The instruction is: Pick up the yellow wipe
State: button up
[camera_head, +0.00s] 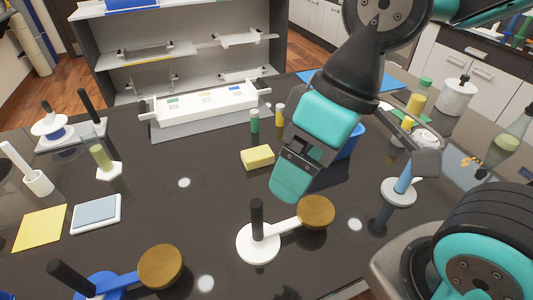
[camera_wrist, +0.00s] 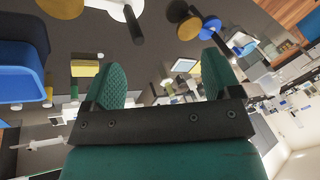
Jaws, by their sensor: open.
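A flat yellow sheet (camera_head: 40,228), which looks like the yellow wipe, lies on the dark table at the far left. A thicker yellow block (camera_head: 257,157) lies mid-table, and it also shows in the wrist view (camera_wrist: 85,68). My gripper (camera_head: 291,186) is above the table, just right of the block and well right of the sheet. In the wrist view my gripper (camera_wrist: 163,78) has its two green fingers spread apart with nothing between them.
A light-blue pad in a white tray (camera_head: 96,214) lies beside the sheet. A white-based stand (camera_head: 258,243) and a blue-handled piece with a brown disc (camera_head: 160,266) stand in front. A blue bin (camera_head: 349,142) is behind my gripper. The table between block and pad is mostly clear.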

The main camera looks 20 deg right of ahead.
aim_at(259, 157)
jog(key=k, duration=0.55)
jog(key=u, duration=0.8)
jog(key=i, duration=0.95)
jog(key=z, duration=0.3)
